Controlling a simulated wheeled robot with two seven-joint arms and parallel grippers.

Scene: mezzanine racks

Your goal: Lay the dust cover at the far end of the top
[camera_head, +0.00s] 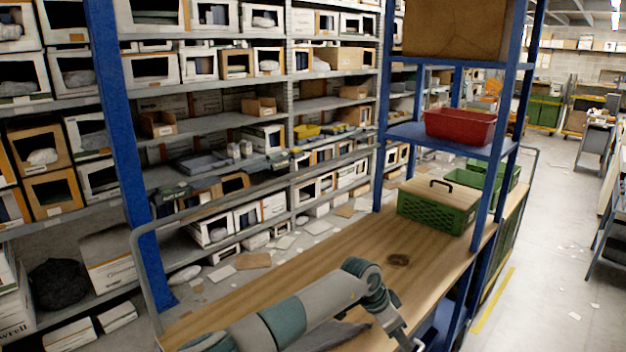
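The wooden top (290,265) runs from the lower left to the far right between blue posts. My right gripper is out of view.
A red bin (460,125) sits on the blue shelf above the crate, and a brown box (455,28) is higher up. More green crates (500,175) stand behind. Blue posts (490,190) edge the top. The top's middle is bare around a dark knot.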

